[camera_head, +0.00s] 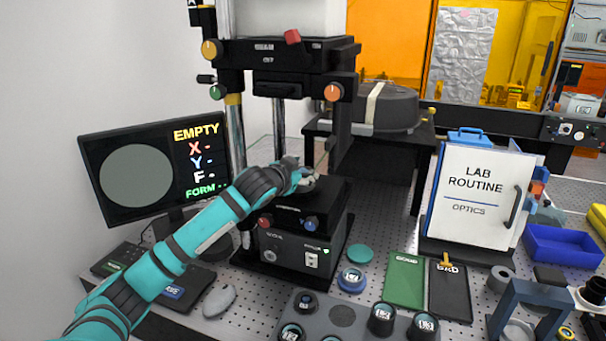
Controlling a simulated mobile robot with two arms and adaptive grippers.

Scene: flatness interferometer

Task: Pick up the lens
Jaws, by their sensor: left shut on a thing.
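My left gripper (308,181) reaches in from the left over the black stage (318,200) of the interferometer. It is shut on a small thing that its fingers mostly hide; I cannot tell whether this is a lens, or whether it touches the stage. Several round, dark-rimmed lens pieces with labels, such as one marked lens piece (382,318), sit in the grey tray (343,316) at the front. A blue-rimmed lens piece (351,280) lies behind the tray, near a teal disc (360,253). My right gripper is out of view.
A monitor (140,170) at left reads EMPTY. The interferometer's column and upper head (285,62) stand close behind and above my gripper. A LAB ROUTINE binder (478,195) and blue bin (562,245) stand further right.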

